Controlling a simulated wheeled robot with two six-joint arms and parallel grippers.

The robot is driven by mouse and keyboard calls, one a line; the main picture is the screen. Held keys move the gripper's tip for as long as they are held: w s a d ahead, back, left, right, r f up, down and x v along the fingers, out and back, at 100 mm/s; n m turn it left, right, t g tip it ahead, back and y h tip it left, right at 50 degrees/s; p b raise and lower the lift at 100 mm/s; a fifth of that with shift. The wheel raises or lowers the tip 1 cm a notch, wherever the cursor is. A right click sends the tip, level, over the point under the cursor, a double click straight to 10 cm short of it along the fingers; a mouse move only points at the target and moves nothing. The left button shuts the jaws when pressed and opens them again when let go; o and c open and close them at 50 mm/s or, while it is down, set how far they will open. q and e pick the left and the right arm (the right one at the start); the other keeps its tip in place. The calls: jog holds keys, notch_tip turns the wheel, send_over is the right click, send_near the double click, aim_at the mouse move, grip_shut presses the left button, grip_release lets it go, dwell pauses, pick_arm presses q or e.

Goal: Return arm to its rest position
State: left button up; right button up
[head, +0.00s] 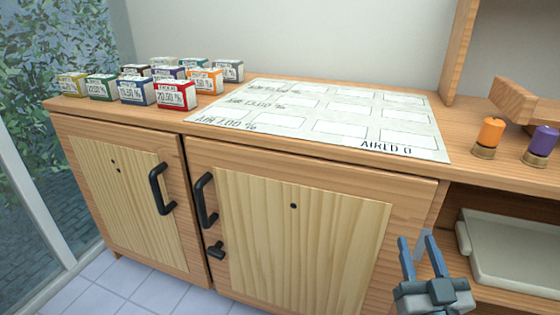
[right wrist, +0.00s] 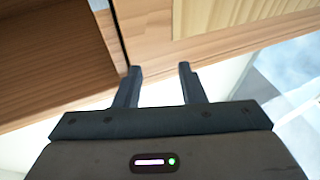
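My right gripper (head: 420,258) shows at the bottom right of the head view, in front of the wooden cabinet (head: 400,180) and below the counter top. Its two fingers stand apart with nothing between them. In the right wrist view the same gripper (right wrist: 160,82) has its fingers apart and empty, with wooden cabinet panels beyond them. I cannot tell whether the fingers touch the wood. My left gripper is in neither view.
Several small labelled boxes (head: 175,95) stand at the counter's left. A printed sheet (head: 330,118) lies in the middle. Orange (head: 490,132) and purple (head: 543,141) capped items stand at the right. Black handles (head: 160,188) stick out from the doors. A pale tray (head: 515,250) sits in the open shelf.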

notch_tip(320, 180, down, 11)
jog(key=s+g, duration=0.1)
jog(key=g, duration=0.5)
jog(key=s+d+f+g+h+p, duration=0.1)
jog(key=s+d+f+g+p, duration=0.1)
jog(key=s+f+g+p, duration=0.75)
jog(key=s+d+f+g+p, duration=0.35)
jog(key=s+f+p, duration=0.25)
jog(key=f+p, duration=0.45)
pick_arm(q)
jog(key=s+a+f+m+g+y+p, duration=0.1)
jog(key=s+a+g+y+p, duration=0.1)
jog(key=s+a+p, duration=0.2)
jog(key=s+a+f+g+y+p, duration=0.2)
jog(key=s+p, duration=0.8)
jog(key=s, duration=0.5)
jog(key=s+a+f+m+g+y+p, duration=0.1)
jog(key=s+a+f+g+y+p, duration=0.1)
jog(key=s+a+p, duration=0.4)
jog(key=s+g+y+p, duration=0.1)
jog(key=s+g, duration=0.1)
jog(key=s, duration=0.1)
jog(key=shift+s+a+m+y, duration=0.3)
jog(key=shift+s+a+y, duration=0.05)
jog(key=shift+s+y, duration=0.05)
pick_arm(e)
jog(key=s+d+f+g, duration=0.1)
jog(key=s+f, duration=0.2)
jog(key=s, duration=1)
jog(key=shift+s, duration=0.4)
